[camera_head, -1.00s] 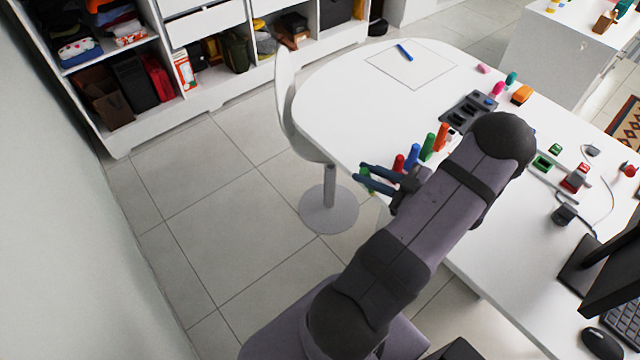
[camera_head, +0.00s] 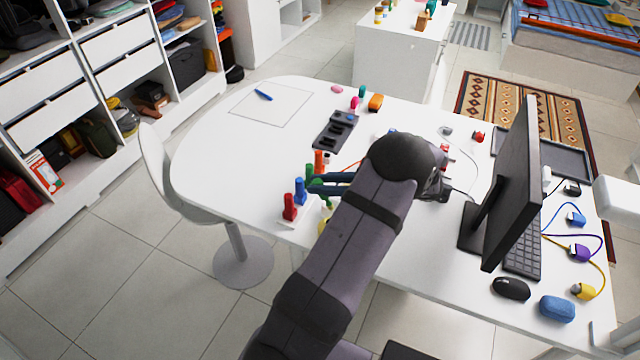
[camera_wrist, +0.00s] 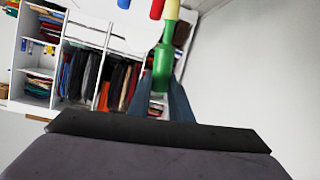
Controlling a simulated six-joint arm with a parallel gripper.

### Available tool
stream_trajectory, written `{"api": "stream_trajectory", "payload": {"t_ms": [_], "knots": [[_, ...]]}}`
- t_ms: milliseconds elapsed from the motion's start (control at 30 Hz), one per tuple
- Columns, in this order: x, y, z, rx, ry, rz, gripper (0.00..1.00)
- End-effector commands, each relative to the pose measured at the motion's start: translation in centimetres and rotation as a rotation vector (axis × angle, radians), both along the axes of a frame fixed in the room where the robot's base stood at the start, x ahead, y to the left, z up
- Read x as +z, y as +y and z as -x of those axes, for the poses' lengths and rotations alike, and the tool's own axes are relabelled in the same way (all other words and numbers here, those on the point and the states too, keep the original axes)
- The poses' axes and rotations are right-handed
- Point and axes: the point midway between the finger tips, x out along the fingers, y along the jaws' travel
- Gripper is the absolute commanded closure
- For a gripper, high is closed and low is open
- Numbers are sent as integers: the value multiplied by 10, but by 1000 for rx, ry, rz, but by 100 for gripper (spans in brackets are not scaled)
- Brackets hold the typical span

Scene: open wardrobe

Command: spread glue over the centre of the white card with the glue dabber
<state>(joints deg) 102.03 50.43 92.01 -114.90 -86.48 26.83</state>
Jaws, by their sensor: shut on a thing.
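The white card (camera_head: 270,104) lies flat on the far left of the white table, with a blue stick-like thing (camera_head: 264,95) on its upper left part. My gripper (camera_head: 318,184) is beside the row of coloured handles at the table's near edge, apart from the card. In the wrist view its fingers (camera_wrist: 160,90) are shut on a green handle with a pale yellow end, seemingly the glue dabber (camera_wrist: 163,65). In the head view, my arm and fingers partly hide the held thing.
Red (camera_head: 289,207), blue (camera_head: 300,191) and orange (camera_head: 319,162) handles stand close by on a white holder (camera_head: 292,222). A monitor (camera_head: 515,185) stands at right. The table around the card is mostly clear.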

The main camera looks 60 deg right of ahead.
Motion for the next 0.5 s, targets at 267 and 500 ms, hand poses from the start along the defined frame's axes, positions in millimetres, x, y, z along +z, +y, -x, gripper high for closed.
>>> {"api": "stream_trajectory", "payload": {"t_ms": [267,500], "knots": [[-2,0,0,-9,12,-10,100],[-14,0,0,-8,12,-10,100]]}}
